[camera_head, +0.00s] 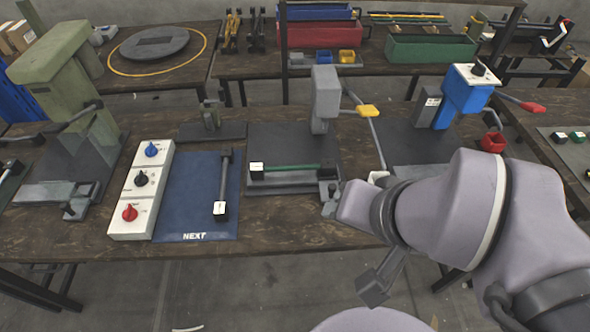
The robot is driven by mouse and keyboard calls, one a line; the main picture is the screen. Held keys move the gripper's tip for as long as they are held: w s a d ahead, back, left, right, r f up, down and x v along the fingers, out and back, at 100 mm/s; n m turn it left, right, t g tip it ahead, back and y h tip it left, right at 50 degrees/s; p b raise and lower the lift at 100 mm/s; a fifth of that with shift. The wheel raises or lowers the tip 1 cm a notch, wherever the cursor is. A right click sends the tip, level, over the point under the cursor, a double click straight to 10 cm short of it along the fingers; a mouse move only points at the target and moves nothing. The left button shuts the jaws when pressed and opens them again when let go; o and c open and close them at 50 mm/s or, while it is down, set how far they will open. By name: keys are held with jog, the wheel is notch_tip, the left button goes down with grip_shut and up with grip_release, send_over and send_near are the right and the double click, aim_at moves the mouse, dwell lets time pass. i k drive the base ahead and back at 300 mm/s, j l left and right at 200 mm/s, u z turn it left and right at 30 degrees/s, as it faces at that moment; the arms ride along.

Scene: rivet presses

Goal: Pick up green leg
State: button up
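The green leg (292,168) is a thin green rod lying level across the grey base of the middle press (326,95). A black block with a white face (257,170) is at its left end, and its right end meets a dark part of the fixture. My gripper (373,289) appears as a small dark grey end below my wrist, in front of the table's front edge. It is apart from the green leg, to its right and nearer the camera. Its fingers are too small and too angled to tell whether they are open.
A blue mat marked NEXT (194,221) holds a dark leg (223,180). A white control box (140,190) with three knobs stands left of it. A green press (60,80) is at far left, a blue press (462,97) at right. A yellow-tipped lever (368,110) stands beside the middle press.

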aim_at(327, 167)
jog(key=z, duration=1.15)
jog(key=u, duration=1.5)
jog(key=i+j+z, duration=0.25)
jog(key=j+z, duration=0.2)
jog(key=i+j+z, duration=0.25)
jog(key=j, duration=0.2)
jog(key=j+z, duration=0.25)
